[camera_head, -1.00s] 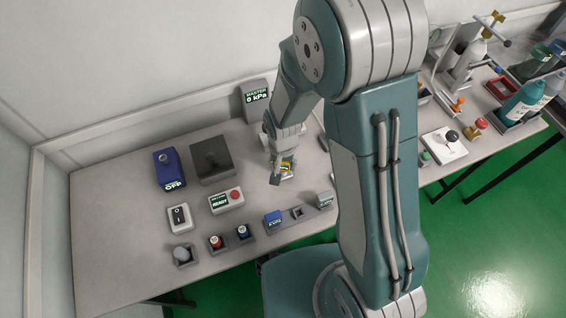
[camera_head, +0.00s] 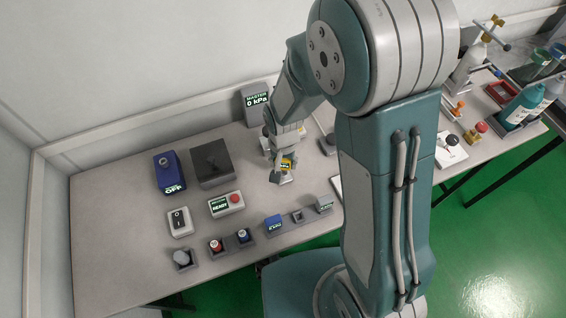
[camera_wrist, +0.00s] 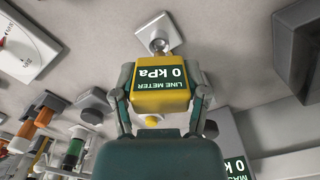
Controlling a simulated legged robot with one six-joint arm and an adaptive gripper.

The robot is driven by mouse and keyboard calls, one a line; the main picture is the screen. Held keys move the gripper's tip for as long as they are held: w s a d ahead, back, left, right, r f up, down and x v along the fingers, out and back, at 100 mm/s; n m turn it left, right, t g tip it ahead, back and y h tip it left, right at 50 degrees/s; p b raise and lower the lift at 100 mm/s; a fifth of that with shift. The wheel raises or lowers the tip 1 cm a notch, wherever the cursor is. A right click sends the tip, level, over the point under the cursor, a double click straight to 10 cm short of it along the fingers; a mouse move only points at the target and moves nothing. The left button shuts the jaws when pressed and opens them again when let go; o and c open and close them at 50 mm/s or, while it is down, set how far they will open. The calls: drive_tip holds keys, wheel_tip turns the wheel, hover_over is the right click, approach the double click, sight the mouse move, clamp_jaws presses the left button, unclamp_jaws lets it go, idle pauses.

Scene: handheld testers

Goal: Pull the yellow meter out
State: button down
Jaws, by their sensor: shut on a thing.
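The yellow meter (camera_head: 287,165) is partly hidden behind my gripper on the table in the head view. In the wrist view the yellow meter (camera_wrist: 160,98) fills the middle, its dark screen reading "LINE METER 0 kPa" upside down. My gripper (camera_wrist: 161,102) has one finger on each side of the meter and is shut on it. It also shows in the head view (camera_head: 281,170). A pale square plate with a round fitting (camera_wrist: 158,32) lies beyond the meter's end. I cannot tell whether the meter touches that fitting or is apart from it.
A master gauge (camera_head: 257,102) stands by the wall behind my gripper. A ready box (camera_head: 226,204), a blue box (camera_head: 169,171) and a dark grey block (camera_head: 212,161) are to the left. A blue module (camera_head: 273,223) sits near the front edge. Bare table lies between.

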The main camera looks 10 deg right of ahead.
drive_tip(key=shift+r, duration=1.05)
